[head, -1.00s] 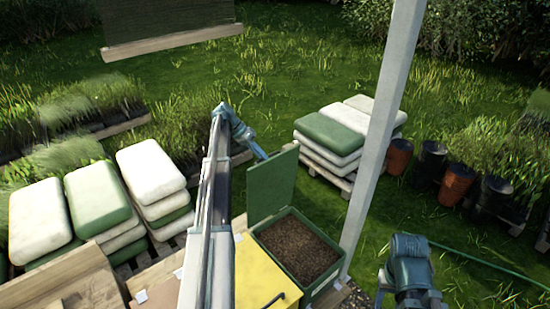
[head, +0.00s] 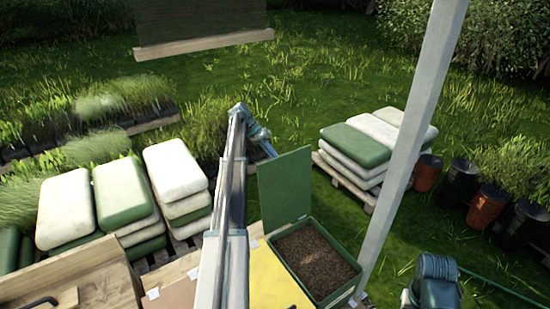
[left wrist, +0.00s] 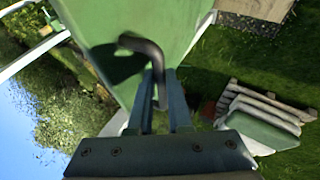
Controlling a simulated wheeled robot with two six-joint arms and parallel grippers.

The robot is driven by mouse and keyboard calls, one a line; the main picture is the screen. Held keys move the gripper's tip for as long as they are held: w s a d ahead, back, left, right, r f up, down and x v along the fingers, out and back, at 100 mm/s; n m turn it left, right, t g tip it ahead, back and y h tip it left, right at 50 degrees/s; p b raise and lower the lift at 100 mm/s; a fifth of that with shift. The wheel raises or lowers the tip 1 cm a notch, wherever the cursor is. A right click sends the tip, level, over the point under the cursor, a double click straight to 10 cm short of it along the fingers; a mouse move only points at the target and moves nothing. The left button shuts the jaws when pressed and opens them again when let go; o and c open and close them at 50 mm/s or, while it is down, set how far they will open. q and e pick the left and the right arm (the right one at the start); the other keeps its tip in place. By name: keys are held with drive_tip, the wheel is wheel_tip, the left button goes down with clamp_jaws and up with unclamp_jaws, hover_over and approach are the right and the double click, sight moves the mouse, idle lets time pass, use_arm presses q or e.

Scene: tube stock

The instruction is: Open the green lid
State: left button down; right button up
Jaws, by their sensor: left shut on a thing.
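The green lid (head: 285,188) stands upright at the back edge of its green-rimmed bin (head: 357,272), which is open and shows brown soil-like filling (head: 315,262). In the left wrist view, the lid's green face (left wrist: 150,22) fills the upper middle, with a dark bent handle (left wrist: 145,46) on it. My left gripper (left wrist: 160,88) is shut on the handle, with a finger on each side of it. In the head view, my left arm reaches over to the lid's far side, and the fingers are hidden. My right arm shows at the lower right, but its gripper does not.
A yellow lid (head: 275,283) lies just left of the open bin. A pale post (head: 412,150) rises close to the bin's right. Stacked sacks (head: 175,170) stand at the left, and more sacks (head: 362,143) lie on a pallet behind. Pots (head: 487,205) stand at the right.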

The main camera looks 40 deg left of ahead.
use_arm(q)
drive_tip(key=c, duration=0.8)
unclamp_jaws()
drive_tip(key=shift+w+f, duration=0.15)
drive_tip(key=shift+w, duration=0.05)
drive_tip(key=shift+c, duration=0.2)
drive_tip(key=shift+s, duration=0.1)
drive_tip(key=p+v, duration=0.5)
drive_tip(key=v, duration=0.2)
drive_tip(key=shift+a+r+p, duration=0.15)
drive_tip(key=shift+r+p, duration=0.1)
drive_tip(key=shift+p, duration=0.15)
drive_tip(key=shift+s, duration=0.1)
